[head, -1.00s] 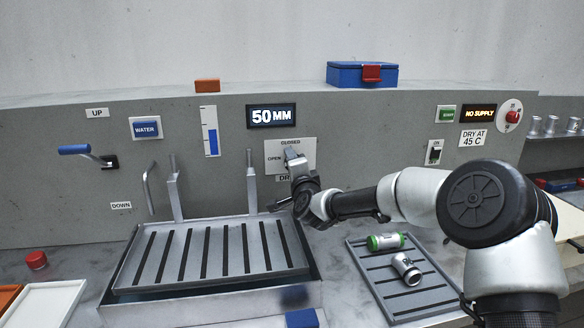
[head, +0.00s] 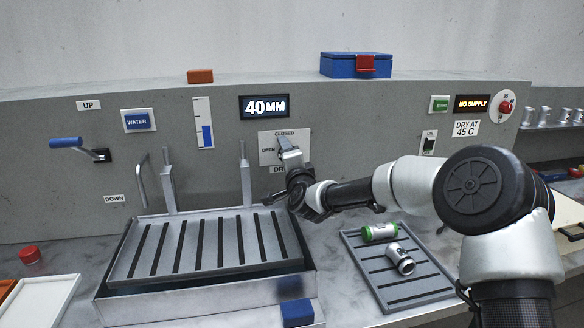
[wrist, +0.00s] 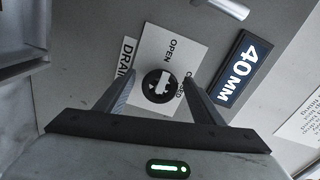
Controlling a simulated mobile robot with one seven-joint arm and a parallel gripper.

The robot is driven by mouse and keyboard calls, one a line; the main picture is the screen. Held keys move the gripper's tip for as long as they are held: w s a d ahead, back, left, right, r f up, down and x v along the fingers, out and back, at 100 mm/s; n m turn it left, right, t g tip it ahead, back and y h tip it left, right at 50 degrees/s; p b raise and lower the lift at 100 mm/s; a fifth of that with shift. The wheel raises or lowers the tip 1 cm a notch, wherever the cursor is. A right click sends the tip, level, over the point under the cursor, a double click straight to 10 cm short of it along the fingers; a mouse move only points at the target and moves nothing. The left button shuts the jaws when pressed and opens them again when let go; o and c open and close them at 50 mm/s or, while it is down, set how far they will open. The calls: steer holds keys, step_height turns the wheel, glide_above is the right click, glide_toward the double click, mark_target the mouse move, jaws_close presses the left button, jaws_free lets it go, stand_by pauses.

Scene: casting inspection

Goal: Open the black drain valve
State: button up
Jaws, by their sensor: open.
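In the head view the plate (head: 266,141) is partly covered and the knob is hidden behind my gripper (head: 287,147). In the wrist view my gripper (wrist: 160,80) is open, one finger on each side of the knob, with gaps showing. The display (head: 264,107) reads 40 MM, and the blue bar of the level gauge (head: 207,136) is low.
A slotted rack (head: 150,250) sits on the tank below the panel. A tray (head: 425,290) with a green-ended can (head: 380,232) and a grey can (head: 400,259) lies under my arm. A blue-handled lever (head: 66,142) sticks out at left.

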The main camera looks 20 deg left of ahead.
steer(key=v, duration=1.6)
steer(key=shift+s, duration=0.4)
steer(key=shift+d, duration=0.15)
